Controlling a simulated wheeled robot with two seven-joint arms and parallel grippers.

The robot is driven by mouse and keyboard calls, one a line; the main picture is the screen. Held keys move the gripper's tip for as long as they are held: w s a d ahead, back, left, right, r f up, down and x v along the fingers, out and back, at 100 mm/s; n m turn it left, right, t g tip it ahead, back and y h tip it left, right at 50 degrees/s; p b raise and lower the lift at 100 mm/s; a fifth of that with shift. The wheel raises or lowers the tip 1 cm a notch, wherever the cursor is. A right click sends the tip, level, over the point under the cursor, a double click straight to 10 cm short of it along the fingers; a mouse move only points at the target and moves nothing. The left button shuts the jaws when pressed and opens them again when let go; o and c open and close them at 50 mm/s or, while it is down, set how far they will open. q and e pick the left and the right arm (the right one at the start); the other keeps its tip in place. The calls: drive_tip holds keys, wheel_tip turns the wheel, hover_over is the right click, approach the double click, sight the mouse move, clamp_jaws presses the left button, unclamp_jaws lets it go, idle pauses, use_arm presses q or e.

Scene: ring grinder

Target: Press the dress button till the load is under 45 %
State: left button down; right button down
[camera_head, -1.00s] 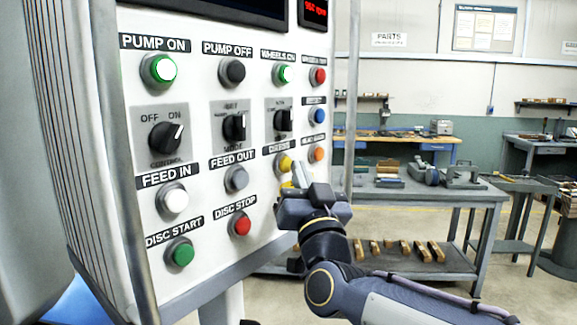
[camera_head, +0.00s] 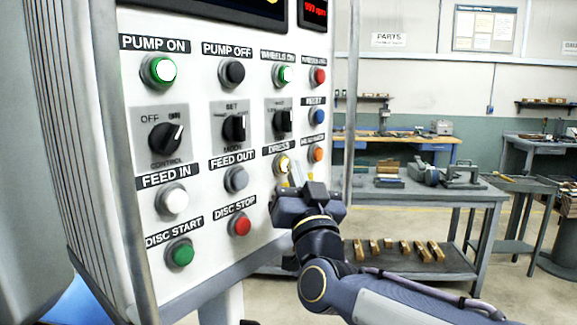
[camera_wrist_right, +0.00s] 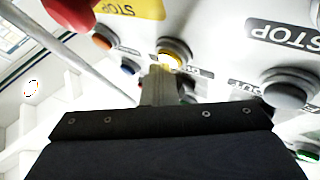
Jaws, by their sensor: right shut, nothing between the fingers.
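The yellow dress button (camera_head: 282,164) sits on the white control panel under its DRESS label, its middle looking bright. It also shows in the wrist view (camera_wrist_right: 172,54), straight beyond my fingertips. My right gripper (camera_head: 293,173) is shut and empty, with its fingertips just right of and below the button in the head view. In the wrist view the fingers (camera_wrist_right: 160,84) overlap the button's near edge; I cannot tell whether they touch it. The dark display (camera_head: 235,8) is cut off at the top, and no load figure can be read. My left gripper is out of view.
Close by are an orange button (camera_head: 317,154), a blue button (camera_head: 317,116), the grey feed out button (camera_head: 236,179) and the red disc stop button (camera_head: 240,224). A grey metal post (camera_head: 351,100) stands at the panel's right. A workbench (camera_head: 460,190) stands behind.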

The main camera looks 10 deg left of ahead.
drive_tip(key=shift+f, duration=0.1)
idle(0.3)
drive_tip(key=shift+s+d+b, duration=0.5)
drive_tip(key=shift+d+b, duration=0.1)
drive_tip(key=shift+d, duration=0.1)
drive_tip(key=s+d, duration=0.1)
drive_tip(key=d+b, duration=0.1)
drive_tip(key=s+d+b, duration=0.1)
drive_tip(key=d, duration=0.1)
drive_tip(key=shift+s+d, duration=0.1)
drive_tip(key=shift+s, duration=0.25)
idle(0.4)
